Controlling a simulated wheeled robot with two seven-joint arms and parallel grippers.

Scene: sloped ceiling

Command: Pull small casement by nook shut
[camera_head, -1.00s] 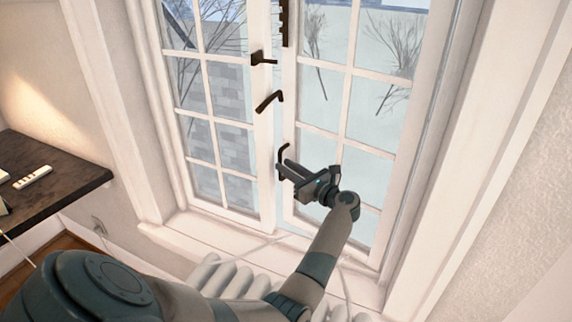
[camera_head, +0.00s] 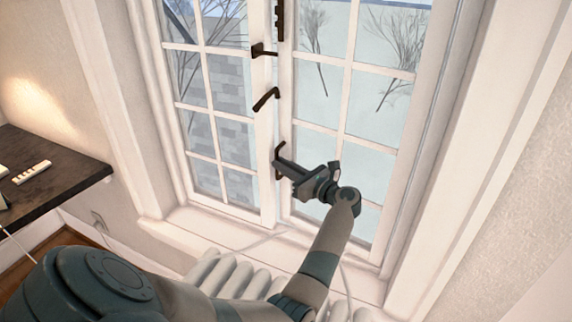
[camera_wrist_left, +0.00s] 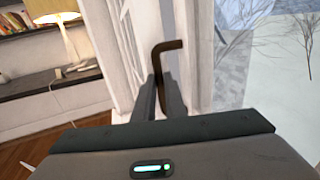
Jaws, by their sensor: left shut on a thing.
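The small casement has two white, glazed leaves with dark fittings. My left gripper (camera_head: 282,170) is shut on the dark bent handle (camera_head: 281,150) low on the inner edge of the right leaf (camera_head: 287,100). In the left wrist view the handle (camera_wrist_left: 166,47) rises from between the two fingers (camera_wrist_left: 158,97). The left leaf (camera_head: 265,150) stands beside it. The two inner edges are close together, with only a narrow gap visible between them. I cannot tell whether they touch. My right gripper is not in view.
Dark latch fittings (camera_head: 265,98) sit on the left leaf's inner edge. A white sill (camera_head: 200,232) and a ribbed radiator (camera_head: 225,275) lie below. A dark shelf (camera_head: 60,175) is at the left. A lit lamp (camera_wrist_left: 55,12) stands on it in the wrist view.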

